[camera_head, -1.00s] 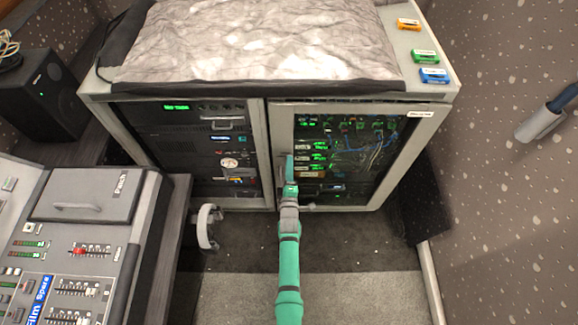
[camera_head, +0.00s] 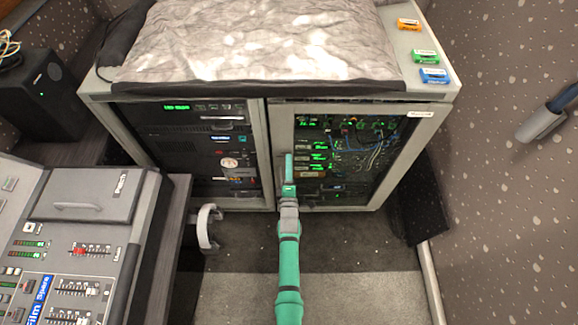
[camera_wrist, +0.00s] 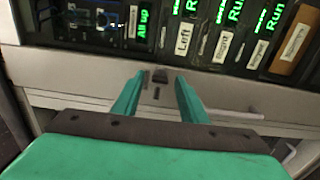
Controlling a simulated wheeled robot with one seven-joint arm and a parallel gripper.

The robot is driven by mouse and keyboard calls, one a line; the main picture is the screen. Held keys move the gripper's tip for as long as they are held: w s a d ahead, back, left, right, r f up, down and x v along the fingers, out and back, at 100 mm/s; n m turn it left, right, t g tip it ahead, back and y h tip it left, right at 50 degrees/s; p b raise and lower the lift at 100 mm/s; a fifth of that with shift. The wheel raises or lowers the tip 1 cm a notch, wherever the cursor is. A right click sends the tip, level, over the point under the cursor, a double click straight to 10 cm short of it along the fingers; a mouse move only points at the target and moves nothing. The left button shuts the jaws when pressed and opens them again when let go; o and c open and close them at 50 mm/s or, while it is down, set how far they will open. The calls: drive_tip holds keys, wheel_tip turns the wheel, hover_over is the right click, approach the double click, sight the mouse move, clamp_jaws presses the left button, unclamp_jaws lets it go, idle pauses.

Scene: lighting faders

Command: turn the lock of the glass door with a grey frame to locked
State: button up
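The glass door with a grey frame (camera_head: 392,160) is on the right half of the rack cabinet and looks closed. Green-lit devices and cables show through its glass. In the wrist view, a small dark lock (camera_wrist: 160,75) sits on the pale grey door frame (camera_wrist: 75,68), with a short dark mark below it. My gripper (camera_head: 288,160) is in front of the door's left frame bar. In the wrist view, my gripper (camera_wrist: 157,88) has its two teal fingers apart, one on each side of the lock, with nothing held. Contact with the lock cannot be told.
A grey crumpled cover (camera_head: 255,45) lies on the cabinet, with three small coloured boxes (camera_head: 425,56) at its right. A mixing desk (camera_head: 75,245) stands at the left, near a white curved object (camera_head: 208,228). A patterned wall bounds the right. The floor before the door is clear.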

drive_tip(key=shift+s, duration=0.1)
drive_tip(key=s, duration=1)
drive_tip(key=shift+s, duration=0.3)
drive_tip(key=s+r+m+g, duration=0.1)
drive_tip(key=s+r+m, duration=0.25)
drive_tip(key=s, duration=0.75)
drive_tip(key=s+r+m, duration=0.2)
drive_tip(key=s+m, duration=0.3)
drive_tip(key=s, duration=0.6)
drive_tip(key=s+r+m+g, duration=0.1)
drive_tip(key=s+r+m, duration=0.8)
drive_tip(key=s+r, duration=0.6)
drive_tip(key=shift+r+m+g, duration=0.3)
drive_tip(key=shift+m, duration=0.05)
